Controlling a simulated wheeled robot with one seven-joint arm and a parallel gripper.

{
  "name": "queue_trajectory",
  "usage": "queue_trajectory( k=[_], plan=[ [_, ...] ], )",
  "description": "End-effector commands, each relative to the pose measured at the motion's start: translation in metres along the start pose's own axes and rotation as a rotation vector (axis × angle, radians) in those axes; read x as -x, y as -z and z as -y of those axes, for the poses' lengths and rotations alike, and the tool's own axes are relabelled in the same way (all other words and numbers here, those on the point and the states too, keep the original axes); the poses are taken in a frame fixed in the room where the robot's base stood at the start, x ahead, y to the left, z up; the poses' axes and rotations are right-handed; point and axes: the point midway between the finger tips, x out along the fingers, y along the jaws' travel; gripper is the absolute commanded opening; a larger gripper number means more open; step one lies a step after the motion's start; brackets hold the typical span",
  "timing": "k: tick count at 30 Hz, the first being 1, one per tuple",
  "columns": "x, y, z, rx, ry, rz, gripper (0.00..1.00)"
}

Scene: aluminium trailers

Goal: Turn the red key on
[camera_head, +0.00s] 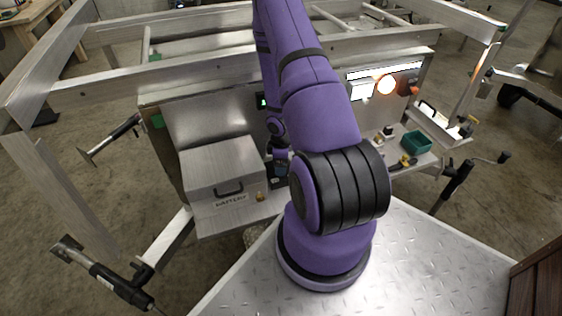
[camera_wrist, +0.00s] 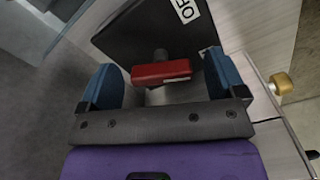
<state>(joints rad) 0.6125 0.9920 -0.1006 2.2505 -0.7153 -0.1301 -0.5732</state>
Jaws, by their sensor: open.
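The red key (camera_wrist: 162,72) shows in the wrist view as a red bar on a short dark stem. It stands out from a black panel (camera_wrist: 135,30) with a white label reading "OF", cut off by the panel's edge or the view. My gripper (camera_wrist: 163,82) is open, with one blue finger on each side of the key. The key lies between the fingers with gaps on both sides, and no contact shows. In the head view my purple arm hides the key and most of my gripper (camera_head: 279,165).
A battery box (camera_head: 222,182) stands left of my gripper on the trailer shelf. A brass knob (camera_wrist: 281,84) is to the right in the wrist view.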

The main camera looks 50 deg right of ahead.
Motion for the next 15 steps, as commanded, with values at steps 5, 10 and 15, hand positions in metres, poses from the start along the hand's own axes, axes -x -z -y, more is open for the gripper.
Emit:
queue_trajectory(
  k=[5,10,15],
  plan=[
    [0.0000,-0.0001,-0.0001,0.000,0.000,0.000,0.89],
    [0.0001,-0.0001,-0.0001,0.000,0.000,0.000,0.55],
    [0.0001,-0.0001,0.0000,-0.005,0.000,0.000,0.40]
  ],
)
